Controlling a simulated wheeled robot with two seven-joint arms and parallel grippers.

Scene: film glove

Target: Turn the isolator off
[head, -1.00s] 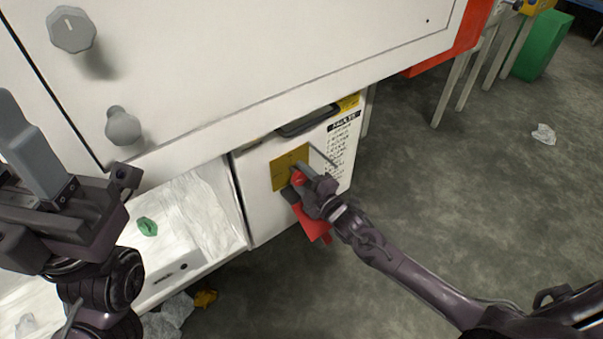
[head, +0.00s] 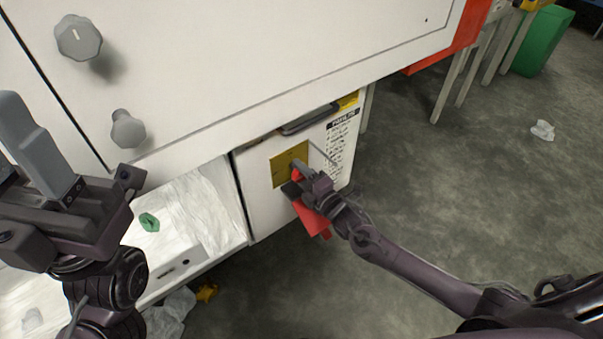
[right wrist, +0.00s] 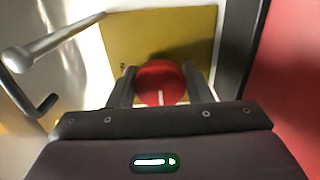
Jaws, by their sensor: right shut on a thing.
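The isolator is a round red knob (right wrist: 160,82) with a short white mark, on a yellow plate (head: 290,163) on the front of a low white cabinet. My right gripper (head: 297,178) is at the plate, its fingers on either side of the knob and shut on it. In the right wrist view the white mark points toward the gripper's palm. In the head view the fingers hide most of the knob. My left gripper (head: 12,105) is raised at the far left, away from the cabinet, and I cannot tell whether its fingers are apart.
A red piece (head: 313,219) hangs just below the plate; a thin grey rod (head: 323,155) sticks out beside it. A white panel with grey knobs (head: 78,38) overhangs the cabinet. A green piece (head: 149,222) lies on the low shelf. The floor at right is mostly clear.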

